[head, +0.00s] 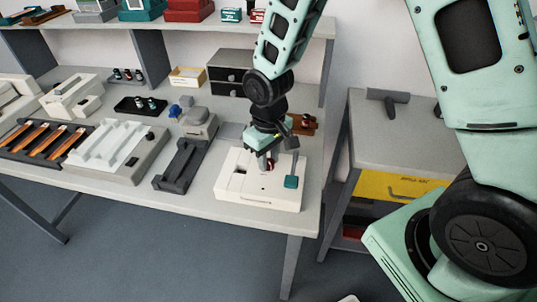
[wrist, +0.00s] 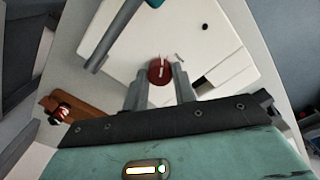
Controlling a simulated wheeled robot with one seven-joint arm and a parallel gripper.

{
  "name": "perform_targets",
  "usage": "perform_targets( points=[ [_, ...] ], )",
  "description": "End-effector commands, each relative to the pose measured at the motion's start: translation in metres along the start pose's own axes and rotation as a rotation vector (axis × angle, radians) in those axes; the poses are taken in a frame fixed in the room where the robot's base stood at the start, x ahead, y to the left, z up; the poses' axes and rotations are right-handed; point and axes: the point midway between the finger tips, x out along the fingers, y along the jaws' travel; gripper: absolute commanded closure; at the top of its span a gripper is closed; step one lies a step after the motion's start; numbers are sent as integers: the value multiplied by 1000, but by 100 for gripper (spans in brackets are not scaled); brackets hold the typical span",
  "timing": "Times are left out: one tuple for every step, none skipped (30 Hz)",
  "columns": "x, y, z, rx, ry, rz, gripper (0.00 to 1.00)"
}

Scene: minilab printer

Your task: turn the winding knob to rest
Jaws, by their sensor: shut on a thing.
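The winding knob is a small round red knob with a white line, in the wrist view (wrist: 159,70) at the centre. It sits on top of a white box-shaped device (head: 236,187), which also shows in the wrist view (wrist: 215,62). The white line points nearly straight up and down in the wrist view. My gripper (wrist: 160,80) is shut on the knob, one finger on each side. In the head view my gripper (head: 267,160) points down onto the device, and only a little of the red knob (head: 271,165) shows beside the fingers.
A teal-tipped lever (head: 291,181) stands on the device close to the right of my gripper. A dark grey slotted block (head: 180,165) lies to the left. A brown holder (head: 302,125) stands behind. The device is near the table's front right corner.

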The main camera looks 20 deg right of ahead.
Motion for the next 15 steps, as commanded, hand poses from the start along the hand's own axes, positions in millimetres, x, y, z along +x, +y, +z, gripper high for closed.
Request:
perform_targets(
  points=[
    [-2,0,-1,-17,3,0,96],
    [-2,0,-1,-29,3,1,96],
    [-2,0,-1,-42,3,1,96],
    [-1,0,-1,-50,3,1,96],
    [-1,0,-1,-57,3,0,96],
    [-1,0,-1,-65,3,0,96],
    [-1,0,-1,-71,3,0,96],
    [-1,0,-1,-75,3,0,96],
    [-1,0,-1,-80,3,0,96],
    [-1,0,-1,-82,3,0,96],
    [-1,0,-1,-84,3,0,96],
    [-1,0,-1,-86,3,0,96],
    [-1,0,-1,-87,3,0,96],
    [-1,0,-1,-87,3,0,96],
    [-1,0,-1,-87,3,0,96]
  ],
)
